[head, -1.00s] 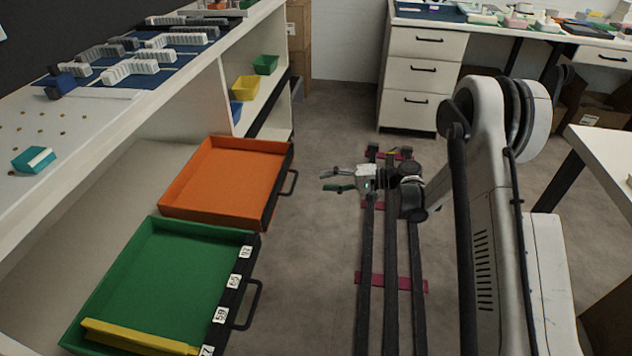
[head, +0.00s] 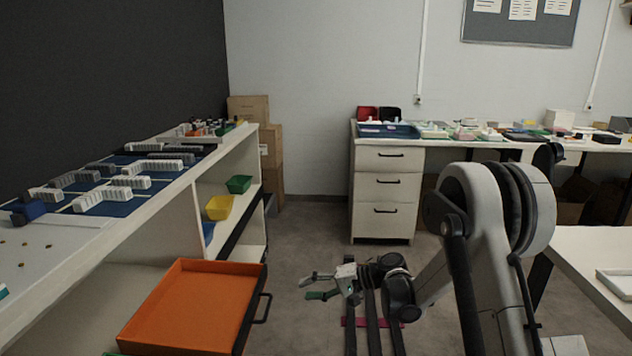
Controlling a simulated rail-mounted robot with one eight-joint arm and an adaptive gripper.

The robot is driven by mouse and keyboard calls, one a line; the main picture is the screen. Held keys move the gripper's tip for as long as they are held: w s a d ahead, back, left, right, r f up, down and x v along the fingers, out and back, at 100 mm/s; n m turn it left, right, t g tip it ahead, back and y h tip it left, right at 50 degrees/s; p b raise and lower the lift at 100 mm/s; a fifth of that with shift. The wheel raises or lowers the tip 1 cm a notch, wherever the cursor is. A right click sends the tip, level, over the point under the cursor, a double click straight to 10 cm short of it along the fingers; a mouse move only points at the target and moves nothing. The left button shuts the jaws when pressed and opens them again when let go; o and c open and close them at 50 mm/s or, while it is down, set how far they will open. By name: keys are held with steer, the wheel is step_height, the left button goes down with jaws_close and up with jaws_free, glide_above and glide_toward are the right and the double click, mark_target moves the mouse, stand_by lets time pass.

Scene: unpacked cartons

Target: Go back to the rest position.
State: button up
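My gripper (head: 308,288) hangs in the lower middle of the head view, at the end of my grey and white arm, pointing left. Its two fingers, one grey and one greenish, are apart with a gap between them. I see nothing between them. It is above the dark floor rails, to the right of the open orange drawer (head: 194,306) and clear of it.
The long shelf counter (head: 150,214) on the left holds grey and white racks on blue mats. A white drawer cabinet (head: 384,192) stands behind; a white table (head: 590,260) is at right.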

steer(key=s+d+r+t+h, duration=0.1)
steer(key=s+d+r+h, duration=0.3)
steer(key=s+r, duration=0.35)
steer(key=s+d+r+t+h, duration=0.1)
steer(key=s+d+r+h, duration=0.2)
steer(key=s+d+r, duration=0.35)
steer(key=s+d+r+t+h, duration=0.15)
steer(key=s+d, duration=0.25)
steer(key=s, duration=0.4)
steer(key=s+d+r+n+t+h, duration=0.1)
steer(key=s+d+h, duration=0.25)
steer(key=s, duration=0.35)
steer(key=s+d+r+t+h, duration=0.15)
steer(key=s+d, duration=0.25)
steer(key=s, duration=0.4)
step_height(320, 180, up, 18)
steer(key=p, duration=1.8)
steer(key=shift+w+a+f+g, duration=0.15)
steer(key=shift+w+f+g, duration=0.05)
steer(key=shift+w+g, duration=0.2)
